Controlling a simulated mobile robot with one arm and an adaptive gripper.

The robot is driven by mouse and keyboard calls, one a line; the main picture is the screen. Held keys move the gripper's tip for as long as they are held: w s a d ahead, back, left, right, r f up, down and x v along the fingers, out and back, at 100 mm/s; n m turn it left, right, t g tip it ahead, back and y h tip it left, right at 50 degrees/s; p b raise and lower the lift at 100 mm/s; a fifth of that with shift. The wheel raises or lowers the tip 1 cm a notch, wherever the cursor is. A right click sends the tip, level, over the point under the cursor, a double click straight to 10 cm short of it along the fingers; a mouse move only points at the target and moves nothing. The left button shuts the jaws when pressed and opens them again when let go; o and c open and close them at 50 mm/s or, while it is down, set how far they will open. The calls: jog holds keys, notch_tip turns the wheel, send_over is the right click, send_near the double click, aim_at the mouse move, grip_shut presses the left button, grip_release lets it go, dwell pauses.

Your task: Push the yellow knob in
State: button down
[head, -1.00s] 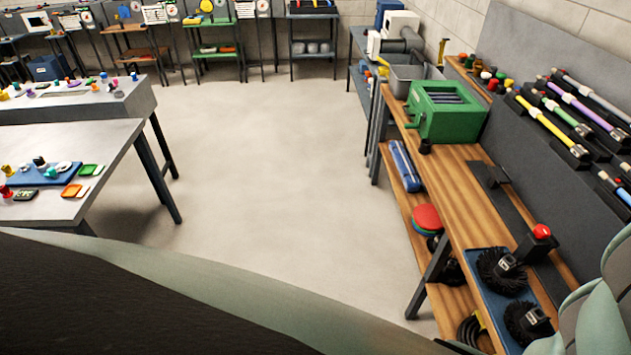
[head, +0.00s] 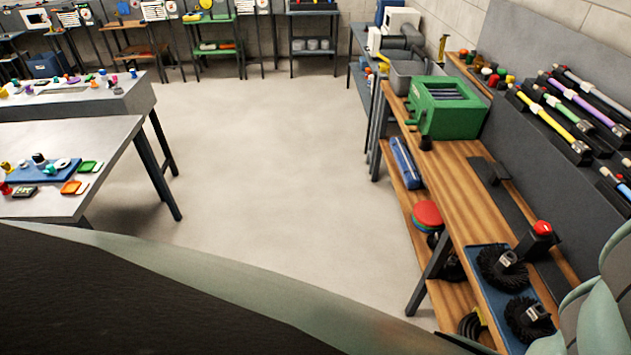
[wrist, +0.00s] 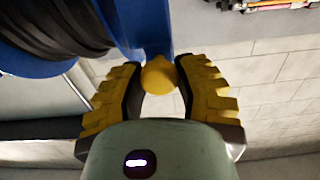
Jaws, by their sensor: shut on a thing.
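The yellow knob (wrist: 159,77) shows in the wrist view, small and rounded, at the end of a blue part (wrist: 150,30). My gripper (wrist: 158,70) has yellow ridged fingers with dark inner pads. The fingertips stand on either side of the knob, and the gripper is shut on it. How far the knob sits in or out of the blue part cannot be told. The head view shows neither the knob nor the gripper.
In the wrist view, black ribbed coils on a blue body (wrist: 15,58) lie left of the knob. In the head view, a wooden bench (head: 465,200) at right bears a green box (head: 450,115) and black brushes on a blue tray (head: 478,262). The middle floor is clear.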

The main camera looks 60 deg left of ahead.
jog(key=shift+w+d, duration=0.25)
jog(key=shift+w, duration=0.25)
jog(key=c, duration=0.6)
grip_release()
jog(key=shift+s, duration=0.1)
jog(key=v, duration=1.2)
jog(key=shift+d, duration=0.1)
